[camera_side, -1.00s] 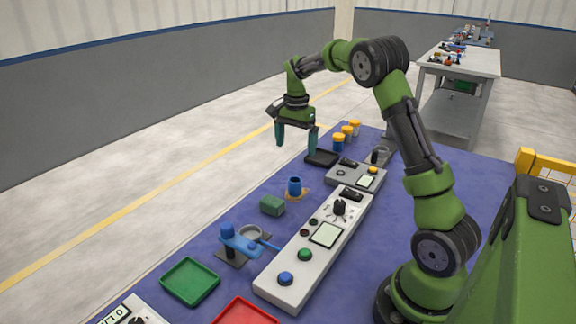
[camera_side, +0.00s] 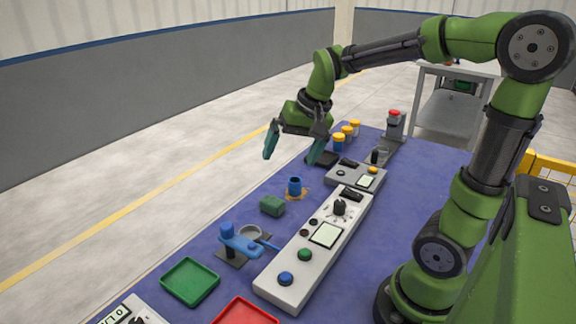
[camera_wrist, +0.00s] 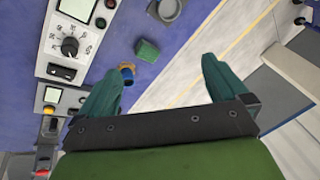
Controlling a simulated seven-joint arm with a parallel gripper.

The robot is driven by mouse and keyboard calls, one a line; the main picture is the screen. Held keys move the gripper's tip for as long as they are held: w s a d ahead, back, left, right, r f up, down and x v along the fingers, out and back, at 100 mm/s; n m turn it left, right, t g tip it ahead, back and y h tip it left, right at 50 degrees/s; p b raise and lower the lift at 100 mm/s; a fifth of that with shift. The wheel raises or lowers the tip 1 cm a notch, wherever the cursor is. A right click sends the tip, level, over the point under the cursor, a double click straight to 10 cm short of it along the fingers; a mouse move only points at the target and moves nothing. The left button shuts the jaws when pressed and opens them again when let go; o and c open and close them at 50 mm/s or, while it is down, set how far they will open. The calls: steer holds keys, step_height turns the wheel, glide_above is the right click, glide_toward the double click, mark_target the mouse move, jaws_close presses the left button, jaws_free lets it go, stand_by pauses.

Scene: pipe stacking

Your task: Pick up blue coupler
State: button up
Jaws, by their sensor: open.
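A small blue coupler (camera_side: 294,187) stands upright on an orange-brown base on the blue table, in the middle of the side view. In the wrist view the coupler (camera_wrist: 126,68) shows just beyond the left fingertip, partly hidden by that finger. My gripper (camera_side: 292,155) is open and empty, with teal fingers spread wide and tilted. It is above and behind the coupler, apart from it. In the wrist view my gripper (camera_wrist: 165,65) also shows nothing between its fingers.
A green block (camera_side: 272,205) lies close to the coupler. A long control panel (camera_side: 318,240) with knobs and buttons is to its right. A blue clamp-like fixture (camera_side: 240,243), a green tray (camera_side: 189,282) and a red tray (camera_side: 244,312) are nearer. Yellow-capped blue containers (camera_side: 339,143) stand behind.

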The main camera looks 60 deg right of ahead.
steer(key=s+a+n+t+y, duration=0.1)
steer(key=s+a+n+t, duration=0.1)
steer(key=s+a, duration=0.6)
steer(key=shift+s+a+r+n, duration=0.2)
steer(key=shift+s+n, duration=0.25)
steer(key=shift+n, duration=0.45)
steer(key=shift+s+a+r+t, duration=0.45)
steer(key=shift+r+t, duration=0.05)
steer(key=shift+r, duration=0.1)
steer(key=shift+c, duration=1.1)
steer(key=shift+r+n, duration=0.1)
steer(key=shift+n, duration=0.2)
steer(key=shift+c, duration=1.4)
